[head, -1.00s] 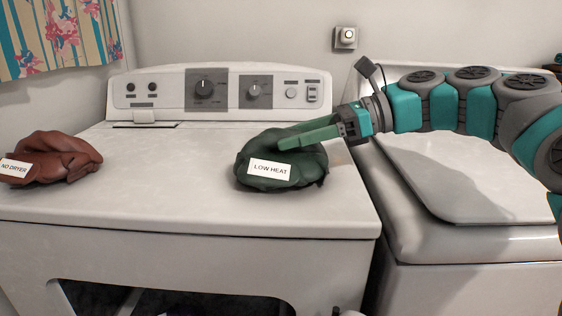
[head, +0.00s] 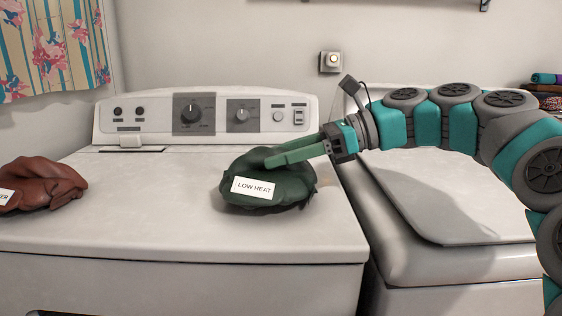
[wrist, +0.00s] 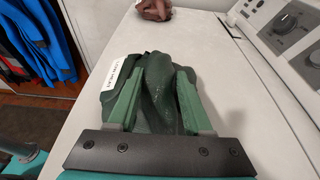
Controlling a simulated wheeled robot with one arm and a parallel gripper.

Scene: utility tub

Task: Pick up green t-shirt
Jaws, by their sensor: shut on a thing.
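The green t-shirt (head: 268,188) is a dark green crumpled bundle on top of the white dryer (head: 120,215), with a white "LOW HEAT" label on its front. My gripper (head: 270,160) reaches in from the right, and its green fingers are at the top of the bundle. In the wrist view, the fingers of my gripper (wrist: 155,88) stand on either side of a fold of the green t-shirt (wrist: 158,85), shut on it. The bundle appears to rest on the dryer top.
A reddish-brown bundle (head: 45,185) with a white label lies at the left of the dryer top. The control panel (head: 210,115) runs along the back. A second white machine (head: 440,200) stands to the right, under my arm. The front of the dryer top is clear.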

